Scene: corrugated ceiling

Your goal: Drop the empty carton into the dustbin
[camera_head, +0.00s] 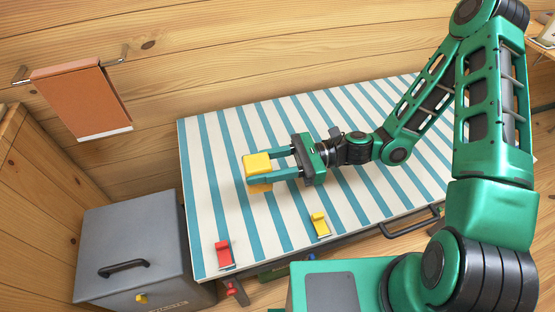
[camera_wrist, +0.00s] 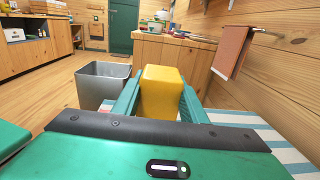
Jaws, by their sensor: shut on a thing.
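A plain yellow carton (camera_head: 257,162) is held between the tips of my gripper (camera_head: 268,166), over the striped table. In the head view, one finger crosses in front of the carton, and a yellow part shows below it. In the wrist view the carton (camera_wrist: 161,90) stands between the two green fingers (camera_wrist: 160,103).
The striped table (camera_head: 215,195) carries a small red object (camera_head: 224,252) and a small yellow one (camera_head: 320,225) near its front edge. A brown towel (camera_head: 80,100) hangs on the wall.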

